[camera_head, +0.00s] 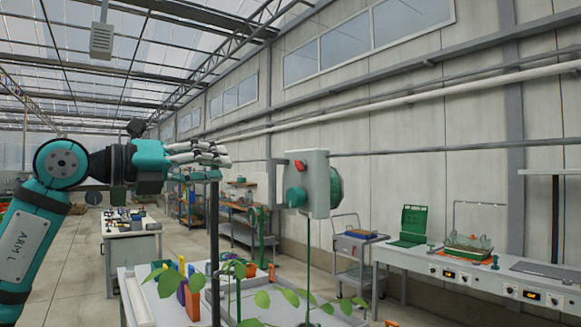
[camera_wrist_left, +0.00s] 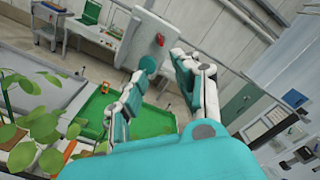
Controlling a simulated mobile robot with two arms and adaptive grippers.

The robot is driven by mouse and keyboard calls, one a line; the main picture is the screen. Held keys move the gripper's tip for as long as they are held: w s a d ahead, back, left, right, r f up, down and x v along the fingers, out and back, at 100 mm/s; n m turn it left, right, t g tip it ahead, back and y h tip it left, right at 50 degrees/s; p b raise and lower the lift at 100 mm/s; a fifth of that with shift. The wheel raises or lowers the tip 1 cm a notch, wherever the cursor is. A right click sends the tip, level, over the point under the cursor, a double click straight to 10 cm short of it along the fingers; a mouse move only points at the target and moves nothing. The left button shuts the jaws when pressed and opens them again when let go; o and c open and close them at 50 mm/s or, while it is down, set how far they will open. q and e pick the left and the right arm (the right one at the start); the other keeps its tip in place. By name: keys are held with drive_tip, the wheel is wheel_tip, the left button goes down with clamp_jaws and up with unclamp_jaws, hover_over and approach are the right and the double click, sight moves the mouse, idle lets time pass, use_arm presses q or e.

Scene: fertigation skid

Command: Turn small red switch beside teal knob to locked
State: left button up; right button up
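The small red switch (camera_head: 299,166) sits on the upper front of a grey box (camera_head: 320,178) on a thin post. The teal knob (camera_head: 295,197) is just below it. My left gripper (camera_head: 226,154) points right toward the box, level with its upper part, with a gap between. In the left wrist view, the fingers of my left gripper (camera_wrist_left: 161,64) are spread apart with nothing between them. The red switch (camera_wrist_left: 160,40) and teal knob (camera_wrist_left: 149,64) show beyond the fingertips. The switch's exact setting is too small to read. My right gripper is not in view.
A table (camera_head: 138,312) with leafy plants (camera_head: 262,299) and coloured items stands below the gripper and box. A dark upright post (camera_head: 213,235) rises below the fingers. A cart (camera_head: 357,262) and a white bench (camera_head: 455,274) stand to the right. The air between gripper and box looks clear.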

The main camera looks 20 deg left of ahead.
sight(297, 168)
use_arm(q)
drive_tip(key=p+x, duration=0.5)
drive_tip(key=x, duration=1)
drive_tip(key=shift+d+r, duration=0.1)
drive_tip(key=shift+d, duration=0.1)
drive_tip(key=shift+w+d+p, duration=0.35)
drive_tip(key=shift+w+d, duration=0.05)
drive_tip(key=shift+w, duration=0.2)
drive_tip(key=shift+c, duration=0.2)
clamp_jaws()
